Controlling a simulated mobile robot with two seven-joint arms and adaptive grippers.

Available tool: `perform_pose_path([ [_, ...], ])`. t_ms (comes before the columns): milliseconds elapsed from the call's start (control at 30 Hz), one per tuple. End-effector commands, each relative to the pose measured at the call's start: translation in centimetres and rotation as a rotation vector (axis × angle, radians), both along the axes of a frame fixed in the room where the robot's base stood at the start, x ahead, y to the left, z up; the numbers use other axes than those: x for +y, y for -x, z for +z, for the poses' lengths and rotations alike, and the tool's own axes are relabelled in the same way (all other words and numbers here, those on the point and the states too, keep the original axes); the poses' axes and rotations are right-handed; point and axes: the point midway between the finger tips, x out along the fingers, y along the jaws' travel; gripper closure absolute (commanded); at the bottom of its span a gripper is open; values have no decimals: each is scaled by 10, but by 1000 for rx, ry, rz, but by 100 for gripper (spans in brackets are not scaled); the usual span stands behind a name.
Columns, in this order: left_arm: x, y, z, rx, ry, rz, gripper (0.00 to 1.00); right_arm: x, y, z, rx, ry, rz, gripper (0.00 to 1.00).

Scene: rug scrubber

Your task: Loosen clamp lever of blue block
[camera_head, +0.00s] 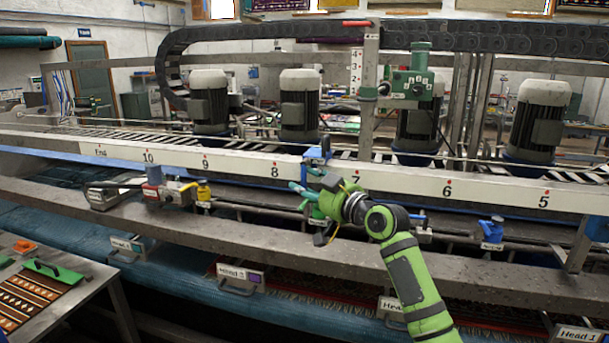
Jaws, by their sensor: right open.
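A blue block (318,154) sits at the numbered white rail between the marks 8 and 7. My right arm comes in from the lower right. My right gripper (301,180) is open, with its green fingers pointing left, just below and in front of this block. I cannot tell whether the fingers touch anything. The clamp lever cannot be made out clearly; the gripper covers part of this area. Another blue block (492,231) sits on the lower rod farther right. My left gripper is not in view.
The long white rail (400,180) runs across the machine, with several motors (300,105) behind it. A grey beam (250,225) runs in front. A side table (62,300) stands at lower left.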

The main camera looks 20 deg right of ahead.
Motion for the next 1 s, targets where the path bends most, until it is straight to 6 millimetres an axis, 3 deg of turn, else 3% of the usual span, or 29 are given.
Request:
perform_pose_path([
  [433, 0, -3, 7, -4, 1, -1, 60, 5, -11, -1, 0, 1, -1, 54],
  [467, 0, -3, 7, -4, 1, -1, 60, 5, -11, -1, 0, 1, -1, 62],
  [500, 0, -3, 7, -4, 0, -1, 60, 5, -11, -1, 0, 1, -1, 78],
  [567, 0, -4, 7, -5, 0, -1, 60, 5, -11, -1, 0, 1, -1, 100],
  [833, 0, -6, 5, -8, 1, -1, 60, 4, -11, -2, -1, -2, -1, 100],
  [1000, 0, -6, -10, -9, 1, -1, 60, -2, -12, -6, -17, -24, -2, 100],
])
